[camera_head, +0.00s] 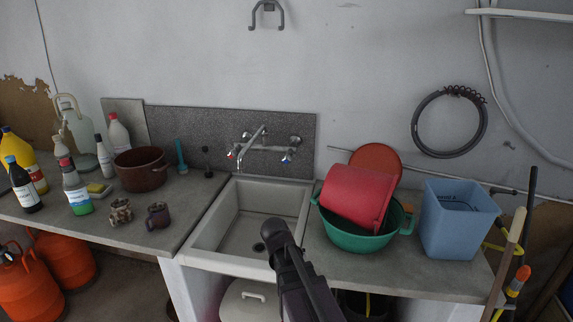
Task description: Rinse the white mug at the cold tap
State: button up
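No plain white mug shows in the head view. Two mugs stand upright on the left counter: a mottled cream-and-brown mug (120,211) and a dark purple mug (158,216). The wall-mounted mixer tap (262,148) hangs over the sink (228,255), with a red-marked handle (231,155) at left and a blue-marked handle (287,158) at right. No running water can be seen. Part of my dark arm rises from the bottom edge in front of the sink. I cannot make out my gripper's fingers in this view.
A green basin (352,238) with a red tub (358,196) stands right of the sink, beside a blue bin (456,220).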

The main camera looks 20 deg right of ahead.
jog(key=w+d+r+m+t+h+b, duration=0.1)
jog(key=w+d+r+t+h, duration=0.15)
jog(key=w, duration=0.55)
jog(key=w+d+r+m+t+h+b, duration=0.1)
jog(key=w+d+r+t+h, duration=0.2)
jog(key=w, duration=0.4)
jog(key=n+t+b, duration=0.2)
jog(key=t+b, duration=0.1)
jog(key=t, duration=0.4)
send_near(286, 162)
jog(key=s, duration=0.1)
jog(key=s+a+y, duration=0.1)
jog(key=shift+s+r, duration=0.2)
jog(key=shift+s, duration=0.05)
jog(key=shift+d, duration=0.1)
jog(key=x, duration=1.3)
jog(key=shift+w+d+r, duration=0.15)
jog(key=shift+w, duration=0.15)
jog(key=c, duration=1.2)
